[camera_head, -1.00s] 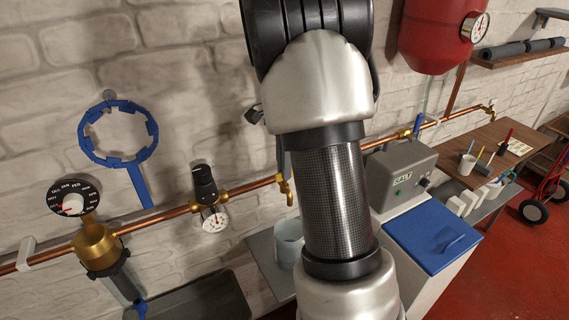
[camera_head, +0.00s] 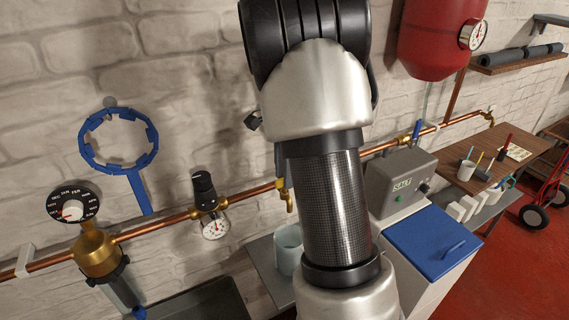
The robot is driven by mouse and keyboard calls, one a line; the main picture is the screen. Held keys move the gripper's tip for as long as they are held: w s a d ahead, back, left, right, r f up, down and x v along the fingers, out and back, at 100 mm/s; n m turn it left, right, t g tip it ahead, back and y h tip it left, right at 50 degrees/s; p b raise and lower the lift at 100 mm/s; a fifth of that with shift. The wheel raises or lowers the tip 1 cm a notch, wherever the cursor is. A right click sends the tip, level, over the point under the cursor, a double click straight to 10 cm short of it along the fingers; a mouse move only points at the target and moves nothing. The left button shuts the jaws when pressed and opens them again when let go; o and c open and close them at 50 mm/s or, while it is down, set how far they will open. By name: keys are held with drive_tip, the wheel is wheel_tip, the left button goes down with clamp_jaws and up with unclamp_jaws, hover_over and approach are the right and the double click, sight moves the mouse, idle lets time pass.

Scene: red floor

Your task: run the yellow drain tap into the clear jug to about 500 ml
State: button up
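A brass-yellow tap (camera_head: 287,198) hangs from the copper pipe just left of my arm, its spout pointing down. Part of it is hidden by my arm, and its handle is not clearly seen. I can make out no stream of water. A pale, bluish see-through jug (camera_head: 286,256) stands on a grey surface below the tap, its right side hidden by my arm. No marks or water level can be read on it. My arm fills the middle of the view, and my gripper is not visible.
A copper pipe (camera_head: 165,227) runs along the brick wall, with a gauge (camera_head: 214,229) and a brass filter housing (camera_head: 96,252) on the left. A blue ring wrench (camera_head: 142,190) hangs above. Right of my arm are a grey salt box (camera_head: 400,184) and a blue lid (camera_head: 432,239).

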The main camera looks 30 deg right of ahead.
wheel_tip(320, 180, up, 17)
drive_tip(key=p, duration=0.1)
drive_tip(key=shift+r+p, duration=0.2)
drive_tip(key=shift+p, duration=0.1)
idle(0.4)
drive_tip(key=s+a+r+n+t+p, duration=0.25)
drive_tip(key=s+a+r+n, duration=0.25)
drive_tip(key=s+a+n, duration=0.65)
drive_tip(key=s+a+f+n+t, duration=0.3)
drive_tip(key=s+n, duration=0.3)
drive_tip(key=s, duration=0.5)
drive_tip(key=shift+a+f+p, duration=0.15)
drive_tip(key=shift+f+p, duration=0.15)
drive_tip(key=shift+f, duration=0.35)
